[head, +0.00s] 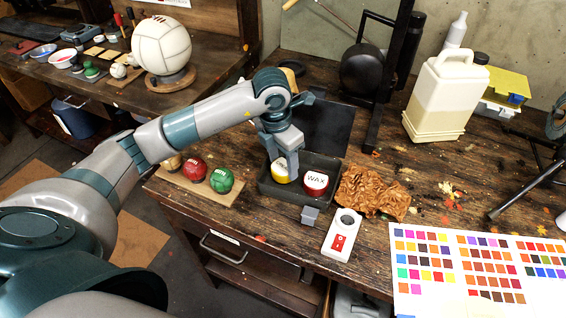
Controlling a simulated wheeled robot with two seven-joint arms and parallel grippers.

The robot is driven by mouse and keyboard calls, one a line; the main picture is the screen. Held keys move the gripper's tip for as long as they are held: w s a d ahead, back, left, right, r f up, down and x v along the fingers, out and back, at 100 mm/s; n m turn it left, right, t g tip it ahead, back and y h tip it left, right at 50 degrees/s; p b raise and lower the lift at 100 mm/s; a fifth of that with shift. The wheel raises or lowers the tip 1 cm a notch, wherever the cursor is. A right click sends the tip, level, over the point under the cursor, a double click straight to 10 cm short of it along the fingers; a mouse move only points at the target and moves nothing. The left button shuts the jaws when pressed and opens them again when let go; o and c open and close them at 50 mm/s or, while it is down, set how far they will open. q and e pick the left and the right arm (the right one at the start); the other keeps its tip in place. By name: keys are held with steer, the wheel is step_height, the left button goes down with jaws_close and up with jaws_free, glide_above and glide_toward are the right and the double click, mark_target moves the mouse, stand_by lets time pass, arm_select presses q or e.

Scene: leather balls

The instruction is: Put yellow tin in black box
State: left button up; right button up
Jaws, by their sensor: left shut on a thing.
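The black box (276,195) stands on the wooden workbench with its dark lid (330,125) open at the back. A red tin with a white top marked WAX (315,183) is in its right part. My left gripper (286,167) points down over the left part of the box and is shut on the yellow tin (281,179). The yellow tin has a pale top and is at or just inside the box; I cannot tell whether it touches the bottom. The gripper hides part of it. My right gripper is not in view.
Red (192,169) and green (220,180) balls sit on a board left of the box. A crumpled brown leather (372,192) lies to the right. A small grey block (310,215) and a white device with a red switch (342,235) are in front. A cream jug (443,98) stands behind.

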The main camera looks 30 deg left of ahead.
arm_select(q)
steer(key=shift+f, duration=0.65)
steer(key=shift+f, duration=0.3)
steer(key=o, duration=0.9)
steer(key=shift+r, duration=0.1)
steer(key=shift+c, duration=0.2)
steer(key=shift+r, duration=0.1)
